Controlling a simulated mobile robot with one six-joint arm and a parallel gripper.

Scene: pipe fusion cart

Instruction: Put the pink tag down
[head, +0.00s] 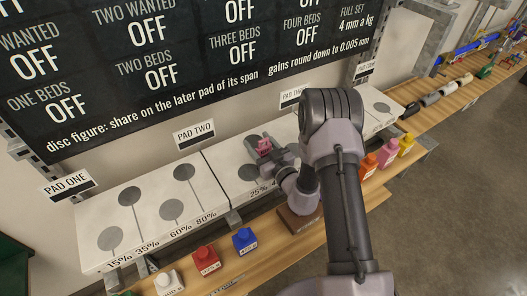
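A small pink piece, apparently the pink tag (264,145), is at the tip of my gripper (266,155). The gripper appears shut on it, though the fingers are small and partly covered by my wrist. Both are over the white pad surface (222,160) below the pad three sign, close to two grey discs. I cannot tell whether the tag touches the surface. Another pink block (387,152) stands on the wooden shelf at the right, between an orange block and a yellow block.
The wooden shelf (345,196) runs in front of the pads. White (168,283), red (206,260) and blue (244,241) blocks stand on it at left, orange (368,166) and yellow (406,144) at right. A brown block (298,219) lies below my wrist. The board (180,60) rises behind.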

